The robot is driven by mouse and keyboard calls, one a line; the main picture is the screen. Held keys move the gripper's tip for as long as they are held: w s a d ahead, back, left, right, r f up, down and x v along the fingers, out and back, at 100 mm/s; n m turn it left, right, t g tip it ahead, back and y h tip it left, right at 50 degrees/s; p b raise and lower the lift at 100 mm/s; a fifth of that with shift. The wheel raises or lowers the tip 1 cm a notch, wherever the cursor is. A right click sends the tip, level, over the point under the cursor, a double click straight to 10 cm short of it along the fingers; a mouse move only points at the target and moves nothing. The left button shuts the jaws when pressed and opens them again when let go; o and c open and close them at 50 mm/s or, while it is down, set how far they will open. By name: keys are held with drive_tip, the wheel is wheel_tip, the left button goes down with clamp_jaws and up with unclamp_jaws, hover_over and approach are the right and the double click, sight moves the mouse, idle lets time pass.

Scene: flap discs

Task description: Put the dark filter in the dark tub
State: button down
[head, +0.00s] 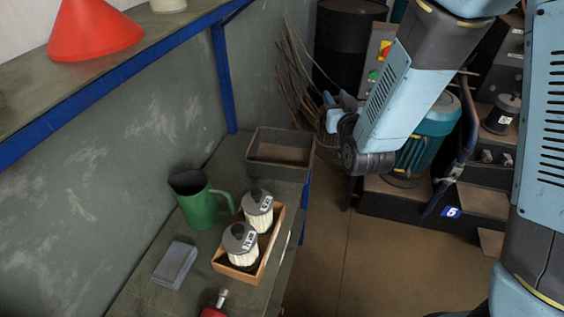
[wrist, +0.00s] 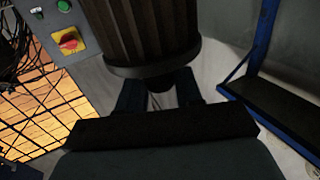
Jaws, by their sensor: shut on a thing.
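A dark ribbed filter (wrist: 150,28) fills the top of the wrist view, between the dark fingers of my gripper (wrist: 160,90). My gripper is shut on it. In the head view my gripper (head: 338,110) is at the end of the arm, to the right of the dark tub and above it in the picture; the held filter is not clear there. The dark tub (head: 262,176) is a shallow rectangular box on the far end of the bench. Its visible inside looks empty.
A wooden tray (head: 231,270) on the bench holds two pale pleated filters with grey caps. A green jug (head: 200,205), a grey block (head: 175,264) and a red-handled item (head: 213,312) stand nearby. A blue-edged shelf (head: 120,66) with a red cone (head: 93,30) overhangs at left.

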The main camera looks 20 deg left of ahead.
sight(322, 113)
drive_tip(key=shift+s+a+r+y, duration=0.15)
drive_tip(key=shift+s+a+r, duration=0.25)
drive_tip(key=shift+s, duration=0.2)
drive_tip(key=shift+s+a+r+y, duration=0.15)
drive_tip(key=shift+s+a+r, duration=0.2)
drive_tip(key=shift+s, duration=0.2)
drive_tip(key=shift+s+a+n, duration=0.15)
drive_tip(key=shift+a+n, duration=0.1)
drive_tip(key=shift+n, duration=0.05)
drive_tip(key=shift+a+f, duration=0.15)
drive_tip(key=shift+a, duration=0.2)
drive_tip(key=w+a+f, duration=0.3)
drive_tip(key=a+f, duration=0.9)
drive_tip(key=shift+a+f, duration=0.3)
drive_tip(key=shift+w+f, duration=0.1)
drive_tip(key=shift+f, duration=0.55)
drive_tip(key=c, duration=0.8)
unclamp_jaws()
drive_tip(key=shift+o, duration=0.2)
